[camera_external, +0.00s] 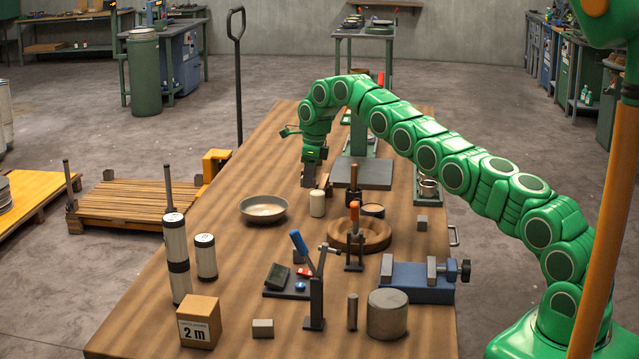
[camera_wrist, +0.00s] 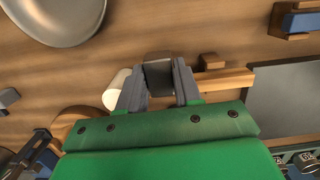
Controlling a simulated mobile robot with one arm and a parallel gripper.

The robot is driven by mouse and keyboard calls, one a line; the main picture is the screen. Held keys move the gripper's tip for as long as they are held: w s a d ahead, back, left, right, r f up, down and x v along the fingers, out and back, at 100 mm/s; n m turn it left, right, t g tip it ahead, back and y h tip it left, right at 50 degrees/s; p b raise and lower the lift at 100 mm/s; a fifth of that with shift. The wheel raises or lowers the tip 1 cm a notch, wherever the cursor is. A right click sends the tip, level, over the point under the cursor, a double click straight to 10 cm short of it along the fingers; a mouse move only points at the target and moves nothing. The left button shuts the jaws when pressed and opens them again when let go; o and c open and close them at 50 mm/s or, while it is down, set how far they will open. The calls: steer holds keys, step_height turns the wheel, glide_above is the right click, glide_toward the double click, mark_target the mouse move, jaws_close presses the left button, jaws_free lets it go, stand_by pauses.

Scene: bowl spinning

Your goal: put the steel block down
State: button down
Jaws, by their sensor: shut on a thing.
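My gripper (camera_external: 312,168) is over the far part of the wooden table (camera_external: 240,190), pointing down. In the wrist view my gripper (camera_wrist: 159,84) has its two grey fingers closed on the steel block (camera_wrist: 158,72), a dark grey block whose end shows between the tips. In the external view the block is hard to separate from the dark fingers. I cannot tell whether its underside touches the table.
A metal bowl (camera_external: 263,209) lies left of my gripper. A pale cylinder (camera_external: 317,204) stands close in front of it. A wooden strip (camera_wrist: 225,80) and a grey press base (camera_external: 362,174) are to the right. Bare table lies between bowl and gripper.

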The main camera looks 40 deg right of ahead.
mark_target(309, 205)
steer(key=shift+f, duration=2.8)
steer(key=c, duration=0.8)
jaws_free()
steer(key=shift+f, duration=0.1)
